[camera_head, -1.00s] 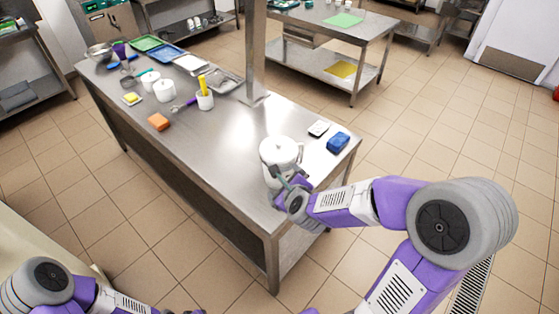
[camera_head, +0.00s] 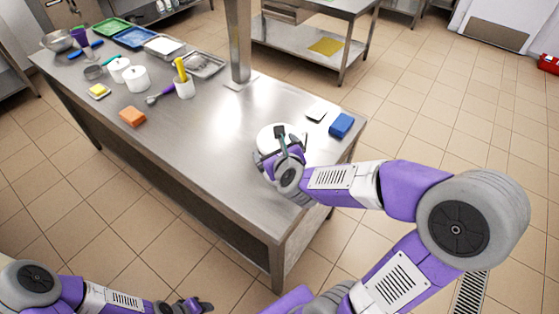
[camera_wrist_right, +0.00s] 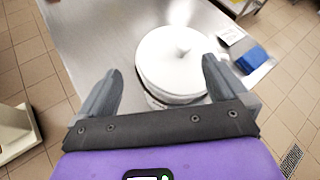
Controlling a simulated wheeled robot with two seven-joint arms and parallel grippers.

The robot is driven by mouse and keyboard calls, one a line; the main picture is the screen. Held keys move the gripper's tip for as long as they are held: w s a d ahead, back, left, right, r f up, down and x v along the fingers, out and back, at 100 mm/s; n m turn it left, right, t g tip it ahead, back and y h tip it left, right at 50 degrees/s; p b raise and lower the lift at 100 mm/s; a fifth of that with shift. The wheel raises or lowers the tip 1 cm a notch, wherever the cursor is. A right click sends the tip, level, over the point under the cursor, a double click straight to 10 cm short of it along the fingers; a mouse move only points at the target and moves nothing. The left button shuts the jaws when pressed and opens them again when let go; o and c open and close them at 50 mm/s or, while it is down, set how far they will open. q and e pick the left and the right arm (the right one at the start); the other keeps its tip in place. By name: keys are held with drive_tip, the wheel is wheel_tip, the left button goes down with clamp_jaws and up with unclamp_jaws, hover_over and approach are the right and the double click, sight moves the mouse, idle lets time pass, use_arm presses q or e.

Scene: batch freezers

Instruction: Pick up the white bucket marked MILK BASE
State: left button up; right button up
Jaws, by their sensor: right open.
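A white lidded bucket (camera_head: 270,136) with a round knob stands upright near the right end of the steel table (camera_head: 215,135). No marking on it is readable. My right gripper (camera_head: 277,148) is open at the bucket and hides much of it in the head view. In the right wrist view the bucket (camera_wrist_right: 172,62) lies between and ahead of the two spread fingers of my right gripper (camera_wrist_right: 162,72). I cannot tell whether either finger touches it. My left gripper (camera_head: 192,305) is at the bottom edge of the head view, away from the table; its jaw state is unclear.
A blue block (camera_head: 341,125) and a small white-topped item (camera_head: 316,112) lie right of the bucket. A steel post (camera_head: 238,45) rises behind it. An orange block (camera_head: 132,117), a white cup (camera_head: 184,88), white pots (camera_head: 135,78) and trays (camera_head: 133,37) occupy the left part.

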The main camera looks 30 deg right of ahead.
sight(271, 140)
drive_tip(key=x, duration=0.6)
drive_tip(key=shift+w+d+f+b, duration=0.2)
drive_tip(key=shift+d+f+b, duration=0.1)
drive_tip(key=shift+d+b, duration=0.1)
drive_tip(key=shift+f, duration=0.1)
drive_tip(key=c, duration=1.6)
drive_tip(key=shift+c, duration=1.2)
drive_tip(key=shift+r, duration=0.25)
